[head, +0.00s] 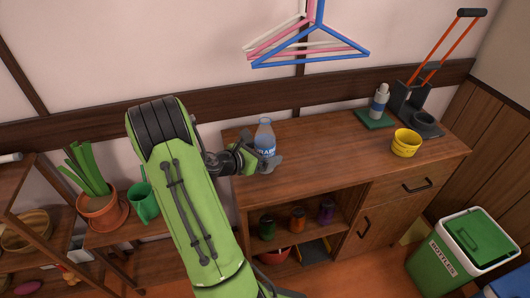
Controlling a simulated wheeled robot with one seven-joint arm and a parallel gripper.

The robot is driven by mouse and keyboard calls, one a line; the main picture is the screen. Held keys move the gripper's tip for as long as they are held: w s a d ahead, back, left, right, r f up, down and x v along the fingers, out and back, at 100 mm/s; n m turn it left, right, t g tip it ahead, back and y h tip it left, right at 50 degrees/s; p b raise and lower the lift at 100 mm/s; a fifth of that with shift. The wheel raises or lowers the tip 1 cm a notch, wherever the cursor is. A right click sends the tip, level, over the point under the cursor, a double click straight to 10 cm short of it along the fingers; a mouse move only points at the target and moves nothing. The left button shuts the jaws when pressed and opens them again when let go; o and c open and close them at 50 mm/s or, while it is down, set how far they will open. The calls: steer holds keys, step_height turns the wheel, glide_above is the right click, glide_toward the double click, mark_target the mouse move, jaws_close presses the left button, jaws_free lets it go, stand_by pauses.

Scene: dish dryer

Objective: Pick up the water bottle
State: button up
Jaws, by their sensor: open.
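The water bottle (265,137) is clear with a blue label and stands upright on the left part of the wooden cabinet top. My gripper (270,161) is open at the bottle's lower part, with a grey finger in front of its base. The other finger is hard to make out, and I cannot tell whether the fingers touch the bottle. My green arm covers the area to the left of the bottle.
The wooden cabinet top (330,153) is clear in the middle. Hangers (310,50) hang above. A green bin (462,250) stands at the lower right.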

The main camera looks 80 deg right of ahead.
mark_target(261, 125)
steer(key=shift+s+d+f, duration=0.3)
steer(key=shift+d, duration=0.3)
steer(key=shift+a, duration=0.1)
steer(key=shift+c, duration=0.4)
steer(key=shift+r, duration=0.1)
steer(key=c, duration=1.1)
steer(key=shift+r+p, duration=2.35)
steer(key=shift+r, duration=2.65)
